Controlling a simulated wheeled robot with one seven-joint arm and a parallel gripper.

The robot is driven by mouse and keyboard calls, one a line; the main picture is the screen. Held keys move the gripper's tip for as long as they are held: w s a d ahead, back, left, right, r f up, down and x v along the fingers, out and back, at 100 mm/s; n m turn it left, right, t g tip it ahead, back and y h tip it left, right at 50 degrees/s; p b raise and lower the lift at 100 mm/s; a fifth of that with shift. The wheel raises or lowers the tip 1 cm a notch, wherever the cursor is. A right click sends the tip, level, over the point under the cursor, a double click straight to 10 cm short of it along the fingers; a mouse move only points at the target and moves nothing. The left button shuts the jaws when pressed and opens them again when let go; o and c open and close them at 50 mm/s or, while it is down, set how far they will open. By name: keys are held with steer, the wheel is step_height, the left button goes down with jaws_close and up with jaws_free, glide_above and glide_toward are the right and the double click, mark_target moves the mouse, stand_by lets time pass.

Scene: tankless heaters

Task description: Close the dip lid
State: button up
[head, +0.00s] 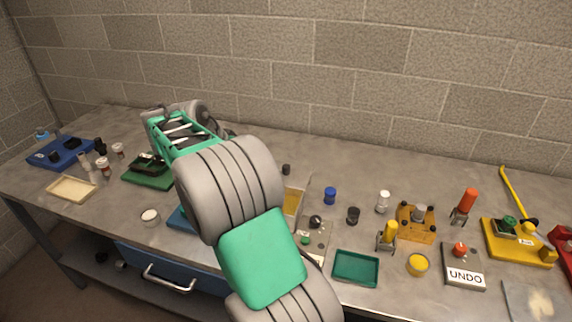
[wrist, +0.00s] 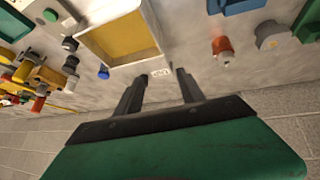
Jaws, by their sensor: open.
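In the wrist view, a shallow pale-rimmed box with a yellow inside (wrist: 120,42) lies just beyond my fingers, its inside uncovered. A small white label (wrist: 160,73) sits at its edge, too small to read. I cannot tell which part is the dip lid. In the head view, a yellow surface with a pale upright edge (head: 292,202) shows partly behind my arm, which hides the rest. My gripper (wrist: 158,72) is open and empty, with its fingertips near the label. I cannot tell if they touch anything. In the head view my arm hides the fingers.
A blue cap (head: 330,195), a dark cup (head: 353,215) and a green tray (head: 356,268) stand to the right. A grey UNDO block (head: 464,267) and a yellow base (head: 517,243) are farther right.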

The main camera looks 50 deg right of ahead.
mark_target(286, 166)
steer(key=d+f+m+g, duration=0.1)
steer(key=d+m, duration=0.1)
steer(key=d, duration=0.1)
steer(key=d+f+m+g+h, duration=0.1)
steer(key=d+m, duration=0.1)
steer(key=d, duration=0.1)
steer(key=s+d+f+m+g, duration=0.1)
steer(key=d+m, duration=0.2)
steer(key=d, duration=0.1)
steer(key=shift+h, duration=0.4)
steer(key=shift+s+d+f+m+g, duration=0.15)
steer(key=shift+d+f+m+g, duration=0.05)
steer(key=shift+d+m+g, duration=0.1)
steer(key=x, duration=0.7)
steer(key=shift+f, duration=0.1)
jaws_close()
